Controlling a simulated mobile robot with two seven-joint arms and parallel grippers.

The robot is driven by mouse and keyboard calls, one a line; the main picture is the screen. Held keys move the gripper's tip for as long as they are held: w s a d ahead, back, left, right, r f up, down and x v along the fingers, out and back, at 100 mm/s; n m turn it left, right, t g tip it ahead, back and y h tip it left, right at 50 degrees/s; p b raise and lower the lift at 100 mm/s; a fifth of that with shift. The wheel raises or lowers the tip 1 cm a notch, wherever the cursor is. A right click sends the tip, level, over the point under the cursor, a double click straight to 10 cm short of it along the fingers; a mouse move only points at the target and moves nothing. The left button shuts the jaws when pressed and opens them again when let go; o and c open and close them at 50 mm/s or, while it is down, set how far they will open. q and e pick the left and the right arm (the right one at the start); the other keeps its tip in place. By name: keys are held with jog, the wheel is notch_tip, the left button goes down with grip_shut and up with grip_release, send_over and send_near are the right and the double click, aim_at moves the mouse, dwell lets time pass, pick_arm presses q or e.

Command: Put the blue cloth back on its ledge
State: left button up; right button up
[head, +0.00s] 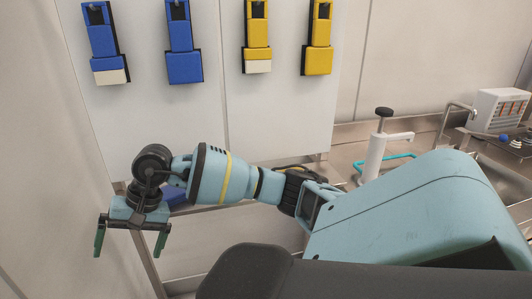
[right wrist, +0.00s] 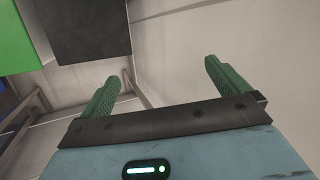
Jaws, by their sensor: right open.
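My right gripper (head: 130,246) hangs at the lower left of the head view, fingers pointing down, open and apart. In the right wrist view its two green fingers (right wrist: 163,74) stand wide apart with nothing between them. A blue patch (head: 177,196) shows just behind my right wrist, by a thin rail or ledge (head: 207,208) below the wall panel. It may be the blue cloth; my arm hides most of it and its shape cannot be told. My left gripper is not in view.
Two blue tools (head: 183,55) (head: 104,45) and two yellow tools (head: 257,38) (head: 317,40) hang on the white panel (head: 215,110). A steel counter with a white pump-like fitting (head: 374,155) is at the right. A green block (right wrist: 28,30) and dark panel (right wrist: 90,28) are near my right wrist camera.

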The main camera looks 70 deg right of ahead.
jog(key=s+a+f+m+t+y, duration=0.25)
jog(key=s+a+m+y, duration=0.3)
jog(key=a+m, duration=0.4)
jog(key=s+a+f+m+t+y, duration=0.1)
jog(key=s+a+f+m+y, duration=0.25)
jog(key=a+m+y, duration=0.5)
jog(key=s+d+f+m+t+h, duration=0.25)
jog(key=f+m+h, duration=0.2)
jog(key=m, duration=0.55)
jog(key=s+d+f+m+t+h, duration=0.25)
jog(key=f+m+h, duration=0.2)
jog(key=m, duration=0.65)
jog(key=s+d+f+m+t+h, duration=0.15)
jog(key=f+m+t+h, duration=0.35)
jog(key=m, duration=0.5)
jog(key=s+d+f+m+g+h, duration=0.1)
jog(key=s+f+m+g, duration=0.3)
jog(key=s, duration=0.6)
jog(key=s+d+f+m+g+h, duration=0.1)
jog(key=s+f+m+g, duration=0.3)
jog(key=s+f+m, duration=0.5)
jog(key=shift+s+h, duration=0.5)
jog(key=shift+s, duration=0.1)
jog(key=shift+d+r, duration=0.1)
